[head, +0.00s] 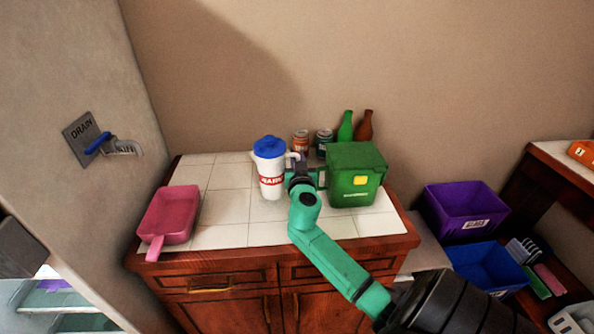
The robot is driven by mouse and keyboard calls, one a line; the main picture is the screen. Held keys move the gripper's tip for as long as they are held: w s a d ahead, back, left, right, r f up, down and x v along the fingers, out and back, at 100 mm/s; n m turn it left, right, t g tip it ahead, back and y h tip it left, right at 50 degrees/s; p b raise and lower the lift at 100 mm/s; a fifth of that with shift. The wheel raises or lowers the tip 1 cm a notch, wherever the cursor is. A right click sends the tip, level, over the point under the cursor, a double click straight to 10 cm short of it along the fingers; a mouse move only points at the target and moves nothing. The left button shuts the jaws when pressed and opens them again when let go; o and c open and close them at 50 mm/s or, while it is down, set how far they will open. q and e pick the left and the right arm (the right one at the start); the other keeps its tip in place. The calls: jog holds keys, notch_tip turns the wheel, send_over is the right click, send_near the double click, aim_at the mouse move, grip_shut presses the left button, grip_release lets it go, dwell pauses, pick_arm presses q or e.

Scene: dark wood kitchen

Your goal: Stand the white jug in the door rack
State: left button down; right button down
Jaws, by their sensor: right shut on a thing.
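The white jug (271,180) with a blue lid and a red label stands upright on the white-tiled counter top. My right gripper (297,165) is at the jug's right side, shut on its handle. The fingertips are small and partly hidden by the wrist. The jug looks to be resting on the tiles. I cannot make out a door rack in this view. My left gripper is not in view.
A green box (355,175) stands close right of my gripper, with cans (324,138) and bottles (346,127) behind. A pink pan (170,215) lies left. Purple (465,210) and blue (487,270) bins are right. Pale shelves (70,300) show lower left. Tiles in front are clear.

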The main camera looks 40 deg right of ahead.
notch_tip(320, 180, down, 4)
jog(key=shift+s+a+r, duration=0.15)
jog(key=shift+r, duration=0.05)
jog(key=c, duration=1)
grip_release()
jog(key=shift+f, duration=0.1)
jog(key=shift+o, duration=0.8)
jog(key=shift+s+a, duration=0.1)
jog(key=shift+s, duration=0.05)
